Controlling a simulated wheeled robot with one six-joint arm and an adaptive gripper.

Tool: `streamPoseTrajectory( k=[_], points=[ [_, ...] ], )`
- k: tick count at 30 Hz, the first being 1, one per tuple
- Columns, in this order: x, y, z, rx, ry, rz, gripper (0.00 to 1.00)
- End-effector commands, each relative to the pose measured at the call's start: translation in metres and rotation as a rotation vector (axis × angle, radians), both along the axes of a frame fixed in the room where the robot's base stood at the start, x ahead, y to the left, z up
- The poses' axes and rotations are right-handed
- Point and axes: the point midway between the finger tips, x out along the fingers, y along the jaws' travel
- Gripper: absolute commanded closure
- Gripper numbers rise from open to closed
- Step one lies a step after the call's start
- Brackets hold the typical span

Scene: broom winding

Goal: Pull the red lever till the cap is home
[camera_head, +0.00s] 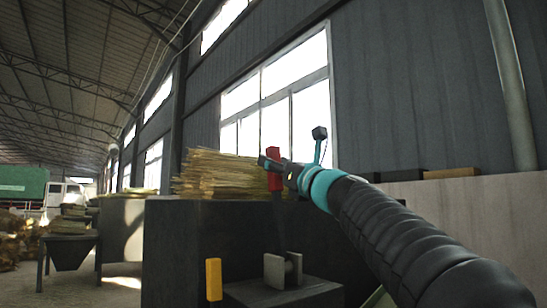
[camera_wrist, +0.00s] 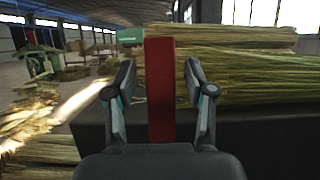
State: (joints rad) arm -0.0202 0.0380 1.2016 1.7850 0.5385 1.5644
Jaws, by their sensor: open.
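The red lever (camera_head: 273,154) stands upright on a dark arm above the machine, in front of the straw pile. In the wrist view its red handle (camera_wrist: 160,92) rises between the two fingers. My gripper (camera_head: 275,165) is at the handle; in the wrist view my gripper (camera_wrist: 160,68) is open, one finger on each side of the handle, with gaps visible on both sides. Below, two pale metal plates (camera_head: 283,270) stand on a dark block. I cannot tell which part is the cap.
A yellow upright piece (camera_head: 213,279) stands left of the plates. A straw pile (camera_head: 225,174) lies behind the lever on a dark bench (camera_head: 185,240). A pale wall (camera_head: 450,215) is at the right. A hopper stand (camera_head: 68,252) is far left.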

Motion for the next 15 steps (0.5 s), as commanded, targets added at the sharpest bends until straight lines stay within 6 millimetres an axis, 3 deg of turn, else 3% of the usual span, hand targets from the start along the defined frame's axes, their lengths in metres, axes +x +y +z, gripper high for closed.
streamPoseTrajectory(
  k=[13,15],
  points=[
    [0.0084,0.0055,0.004,0.001,-0.001,-0.001,0.46],
    [0.0083,0.0054,0.0041,0.0,0.0,-0.001,0.61]
  ],
)
